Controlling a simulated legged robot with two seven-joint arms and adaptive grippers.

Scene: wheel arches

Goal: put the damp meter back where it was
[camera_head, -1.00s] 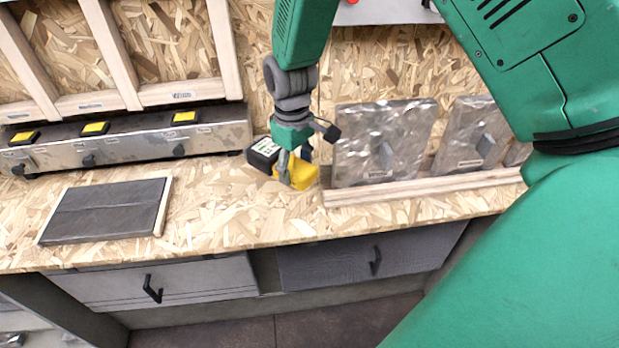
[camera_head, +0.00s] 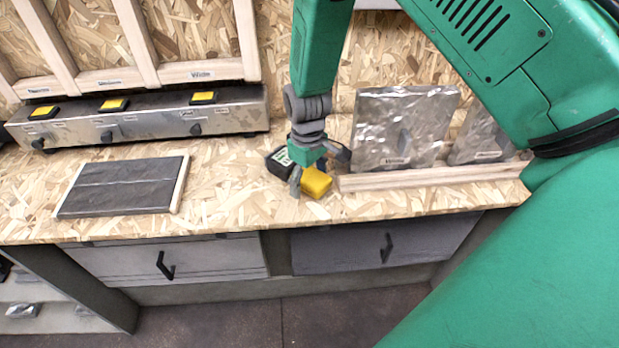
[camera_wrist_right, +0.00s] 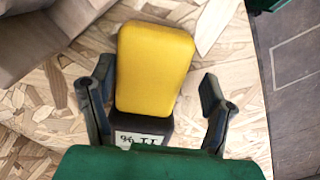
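The damp meter has a yellow end (camera_head: 316,182) and a black end (camera_head: 279,163) with a pale display. It lies on the chipboard worktop, just left of a wooden rail. My right gripper (camera_head: 318,174) is over it, pointing down, with fingers spread. In the right wrist view the yellow end (camera_wrist_right: 155,68) lies between the open fingers (camera_wrist_right: 158,92), with a gap clearly visible on the right side. The palm hides most of the black end there. Whether a finger touches the meter I cannot tell. My left gripper is not in view.
The wooden rail (camera_head: 435,178) holds upright metallic panels (camera_head: 400,128) close to the gripper's right. A dark framed panel (camera_head: 122,187) lies flat on the left. A metal unit with yellow-topped blocks (camera_head: 150,122) stands behind it. Worktop between panel and meter is clear.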

